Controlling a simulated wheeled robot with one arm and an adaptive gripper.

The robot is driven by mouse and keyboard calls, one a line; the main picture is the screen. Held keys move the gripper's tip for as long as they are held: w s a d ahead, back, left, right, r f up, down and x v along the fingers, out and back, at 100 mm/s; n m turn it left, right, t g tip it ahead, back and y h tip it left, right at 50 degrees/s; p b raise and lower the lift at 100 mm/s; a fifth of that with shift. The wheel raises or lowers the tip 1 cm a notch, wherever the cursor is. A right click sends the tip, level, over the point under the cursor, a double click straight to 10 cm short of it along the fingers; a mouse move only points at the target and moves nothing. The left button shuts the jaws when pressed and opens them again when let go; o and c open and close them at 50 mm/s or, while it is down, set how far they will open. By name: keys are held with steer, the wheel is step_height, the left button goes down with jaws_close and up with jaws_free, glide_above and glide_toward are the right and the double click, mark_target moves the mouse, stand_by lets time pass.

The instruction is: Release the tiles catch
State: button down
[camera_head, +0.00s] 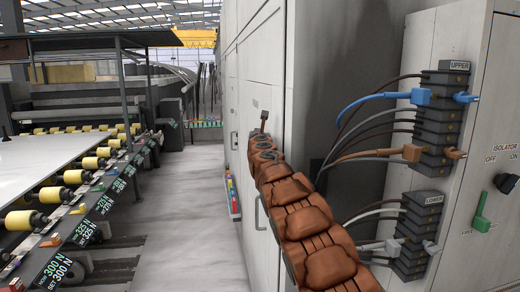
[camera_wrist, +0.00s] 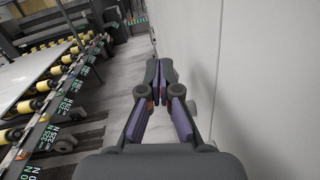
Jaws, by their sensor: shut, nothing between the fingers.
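My gripper (camera_wrist: 160,78) is shut and empty in the wrist view, its dark fingers meeting over the pale floor beside the white cabinet wall (camera_wrist: 235,60). In the head view my brown arm reaches forward along the cabinet fronts (camera_head: 258,55) and hides part of them; I cannot make out the fingers there. A small label (camera_head: 254,103) on a cabinet door is too small to read. I cannot pick out a catch marked for tiles in either view.
At right, an upper terminal block (camera_head: 443,110) and a lower one (camera_head: 418,235) carry cables. An isolator knob (camera_head: 506,183) and green lever (camera_head: 482,212) sit beside them. A roller conveyor (camera_head: 75,178) with a white slab (camera_head: 30,160) stands left. The aisle floor (camera_head: 185,200) is clear.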

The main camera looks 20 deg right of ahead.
steer(key=s+a+r+p, duration=0.1)
steer(key=s+a+r, duration=0.2)
steer(key=s+r, duration=0.4)
steer(key=shift+s+a+r+p, duration=0.2)
steer(key=shift+s+r+p, duration=0.2)
steer(key=shift+r, duration=0.5)
